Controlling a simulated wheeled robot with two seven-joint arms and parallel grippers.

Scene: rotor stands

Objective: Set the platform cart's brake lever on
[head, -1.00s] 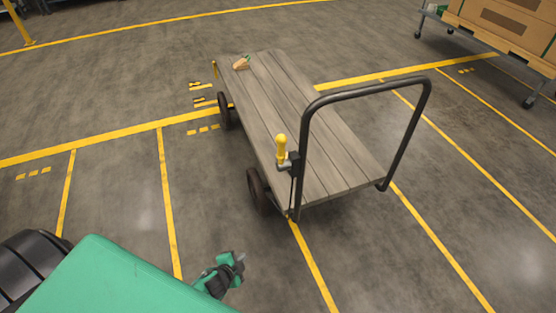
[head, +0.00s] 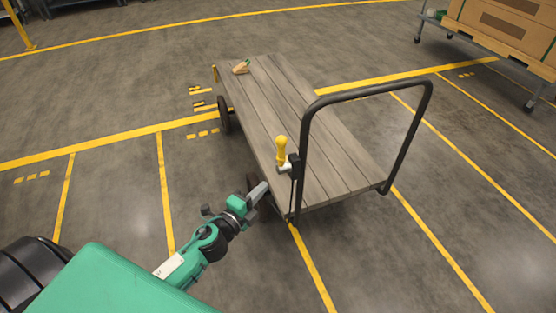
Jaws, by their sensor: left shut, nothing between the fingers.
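The platform cart (head: 316,160) has a grey plank deck and a dark tubular push handle (head: 369,91) at its near end. The brake lever (head: 282,150) stands at the cart's near left corner, with its yellow grip pointing up. My left gripper (head: 263,187) is shut and empty. In the picture it is just below and left of the lever, in front of the near left wheel, which it partly hides. It appears apart from the lever. My right gripper is out of view.
A cart with cardboard boxes (head: 502,30) stands at the upper right. A yellow post (head: 17,25) is at the upper left. The floor (head: 115,205) left of the cart is clear, with yellow lines.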

